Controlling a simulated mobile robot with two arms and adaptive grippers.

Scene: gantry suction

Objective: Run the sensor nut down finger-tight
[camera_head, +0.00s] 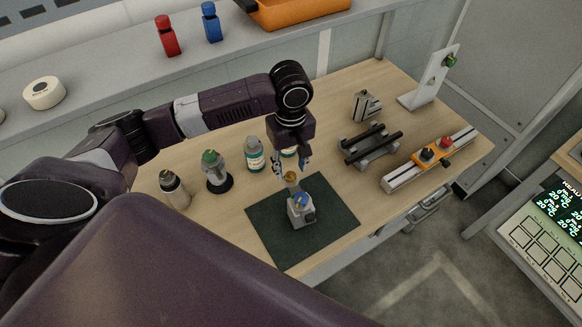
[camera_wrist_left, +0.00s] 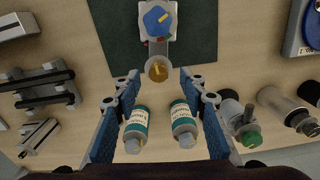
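A small grey metal block (camera_head: 304,216) with a blue faceted part (camera_head: 300,199) on top stands on the dark green mat (camera_head: 262,221). A round brass-coloured part, which looks like the sensor nut (camera_head: 291,177), is beside the blue part on the gripper's side. In the left wrist view the brass part (camera_wrist_left: 157,71) lies ahead of the fingertips, in line with the gap between them. My left gripper (camera_head: 290,167) points down close by. Its blue-padded fingers (camera_wrist_left: 158,82) are wide apart with nothing held. Threads are too small to see. My right gripper is not in view.
Two teal-labelled bottles (camera_head: 255,155), a green-topped fitting (camera_head: 213,172) and a grey cylinder (camera_head: 174,189) stand left of and behind the mat. A black-barred fixture (camera_head: 370,148) and a rail with orange and red parts (camera_head: 428,158) are to the right. The mat's front is clear.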

